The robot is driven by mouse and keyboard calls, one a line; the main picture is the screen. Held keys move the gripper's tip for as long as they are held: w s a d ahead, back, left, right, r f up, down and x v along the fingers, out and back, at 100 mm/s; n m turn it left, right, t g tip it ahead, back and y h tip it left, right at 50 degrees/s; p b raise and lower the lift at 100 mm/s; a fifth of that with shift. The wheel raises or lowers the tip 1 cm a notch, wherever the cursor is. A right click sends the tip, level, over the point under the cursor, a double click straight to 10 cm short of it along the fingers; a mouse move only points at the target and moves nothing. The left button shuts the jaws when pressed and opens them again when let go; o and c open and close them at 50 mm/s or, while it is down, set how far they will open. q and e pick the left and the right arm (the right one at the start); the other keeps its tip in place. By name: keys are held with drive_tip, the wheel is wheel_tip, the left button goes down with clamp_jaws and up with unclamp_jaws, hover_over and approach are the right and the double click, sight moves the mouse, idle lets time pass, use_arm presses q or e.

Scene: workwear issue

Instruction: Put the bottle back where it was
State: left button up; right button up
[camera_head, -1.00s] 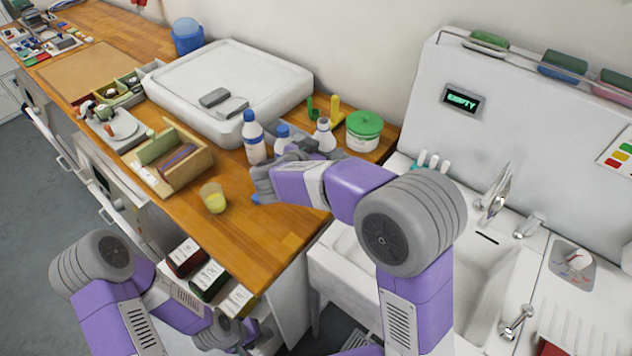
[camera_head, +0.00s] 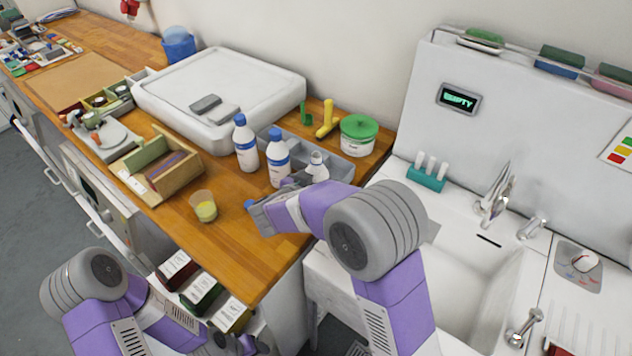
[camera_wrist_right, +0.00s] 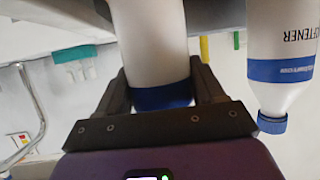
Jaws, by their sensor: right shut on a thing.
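My right gripper (camera_head: 303,180) is shut on a white bottle (camera_head: 317,168) at the grey caddy (camera_head: 342,168). Its top is pale, with no blue cap showing. In the right wrist view the bottle (camera_wrist_right: 150,45) stands between both fingers (camera_wrist_right: 163,95), with a blue band on it; its mouth is hidden. I cannot tell whether its base rests in the caddy. Two blue-capped white bottles, one (camera_head: 278,165) beside the held one and one (camera_head: 246,150) further left, stand upright. A small blue cap (camera_head: 249,204) lies on the counter. My left gripper (camera_head: 238,345) is low, its fingers unclear.
A cup of yellow liquid (camera_head: 204,207) stands near the counter's front. A green-lidded tub (camera_head: 358,138) and a yellow-handled tool (camera_head: 327,117) are behind the caddy. A wooden box (camera_head: 160,170) stands left. The sink (camera_head: 450,255) is right.

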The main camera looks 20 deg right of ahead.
drive_tip(key=o, duration=1.4)
drive_tip(key=shift+r, duration=0.15)
drive_tip(key=p+v, duration=0.2)
drive_tip(key=v, duration=1)
drive_tip(key=shift+s+p, duration=0.1)
drive_tip(key=shift+p, duration=0.25)
